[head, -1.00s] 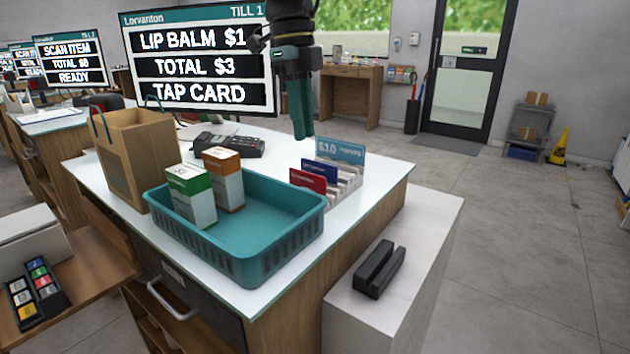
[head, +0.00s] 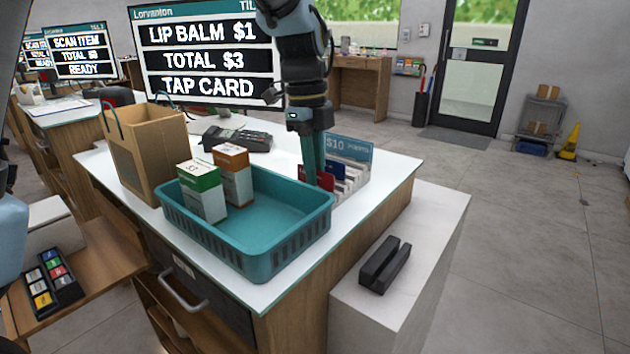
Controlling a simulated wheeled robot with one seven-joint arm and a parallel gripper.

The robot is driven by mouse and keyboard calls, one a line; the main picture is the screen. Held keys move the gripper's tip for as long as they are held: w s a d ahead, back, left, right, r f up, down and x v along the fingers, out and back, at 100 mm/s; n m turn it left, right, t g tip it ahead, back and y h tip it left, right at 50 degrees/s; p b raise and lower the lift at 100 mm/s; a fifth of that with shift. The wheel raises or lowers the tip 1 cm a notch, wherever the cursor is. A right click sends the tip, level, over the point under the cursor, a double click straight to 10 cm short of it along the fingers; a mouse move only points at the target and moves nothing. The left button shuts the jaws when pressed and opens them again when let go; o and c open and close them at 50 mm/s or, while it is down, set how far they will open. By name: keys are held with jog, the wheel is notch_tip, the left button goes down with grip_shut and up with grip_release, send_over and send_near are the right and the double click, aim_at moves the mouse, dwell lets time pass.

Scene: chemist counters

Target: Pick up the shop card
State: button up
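A pale card rack (head: 352,184) stands on the white counter, right of the teal basket. It holds a red card (head: 326,181) in front, a dark blue card (head: 338,170) behind it, and a taller teal card marked $10 (head: 348,147) at the back. I cannot tell from the print which is the shop card. My gripper (head: 314,180) points down at the rack, its teal fingers overlapping the red and blue cards in the picture. The fingers hide part of both cards. Whether they touch a card, or are open or shut, is not clear.
The teal basket (head: 262,254) holds a green-topped box (head: 203,192) and an orange-topped box (head: 232,174). A paper bag (head: 148,152), a card terminal (head: 238,140) and the till screen (head: 208,62) stand behind. A black slotted block (head: 385,265) sits on the lower white ledge.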

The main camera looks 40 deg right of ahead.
jog(key=shift+f, duration=0.25)
dwell(0.3)
jog(key=shift+c, duration=0.2)
grip_shut()
dwell(0.4)
